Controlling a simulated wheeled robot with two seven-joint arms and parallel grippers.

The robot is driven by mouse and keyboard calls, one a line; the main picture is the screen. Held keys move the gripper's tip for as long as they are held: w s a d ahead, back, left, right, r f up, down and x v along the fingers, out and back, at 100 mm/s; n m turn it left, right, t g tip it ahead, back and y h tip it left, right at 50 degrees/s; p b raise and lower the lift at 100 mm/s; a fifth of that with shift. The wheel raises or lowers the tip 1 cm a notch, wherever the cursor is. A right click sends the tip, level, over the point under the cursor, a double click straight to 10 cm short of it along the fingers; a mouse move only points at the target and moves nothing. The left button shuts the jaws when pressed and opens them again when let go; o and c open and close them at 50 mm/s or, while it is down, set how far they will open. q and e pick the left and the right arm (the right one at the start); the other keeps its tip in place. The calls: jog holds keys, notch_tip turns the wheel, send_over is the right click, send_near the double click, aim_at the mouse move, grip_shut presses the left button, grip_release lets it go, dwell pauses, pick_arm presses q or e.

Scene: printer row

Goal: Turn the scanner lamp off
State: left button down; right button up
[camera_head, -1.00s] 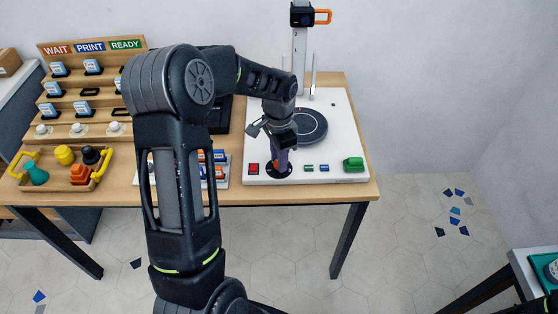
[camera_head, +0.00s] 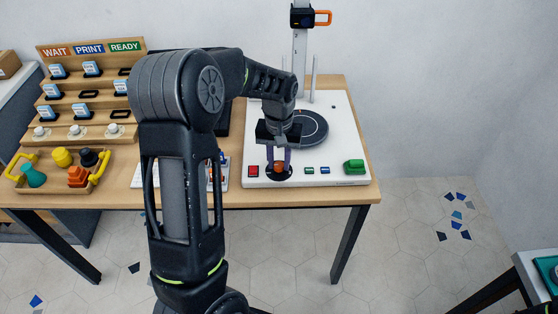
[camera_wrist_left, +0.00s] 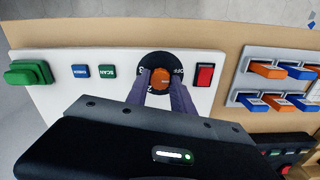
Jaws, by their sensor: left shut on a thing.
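The scanner's dial is an orange knob (camera_wrist_left: 160,79) on a round black plate (camera_wrist_left: 158,60) with white lettering. "OFF" is readable on the plate's right side in the left wrist view. In the head view the black plate (camera_head: 279,174) sits at the front of the white scanner base (camera_head: 318,180). My left gripper (camera_head: 279,166) points down at the dial. Its purple fingers (camera_wrist_left: 161,88) are shut on the knob, one on each side. I cannot tell clearly which label the knob points to. My right gripper is not in view.
A red switch (camera_wrist_left: 205,75) is close beside the dial. Green SCAN (camera_wrist_left: 107,71) and blue (camera_wrist_left: 80,71) buttons and a green block (camera_wrist_left: 28,73) lie on its other side. A round dark turntable (camera_head: 311,127) is behind. A rack of orange and blue switches (camera_wrist_left: 275,72) stands nearby.

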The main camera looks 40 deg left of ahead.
aim_at(279, 164)
pick_arm(q)
jog(key=shift+n, duration=1.5)
jog(key=c, duration=1.1)
grip_release()
notch_tip(279, 164, up, 8)
jog(key=shift+f, duration=0.1)
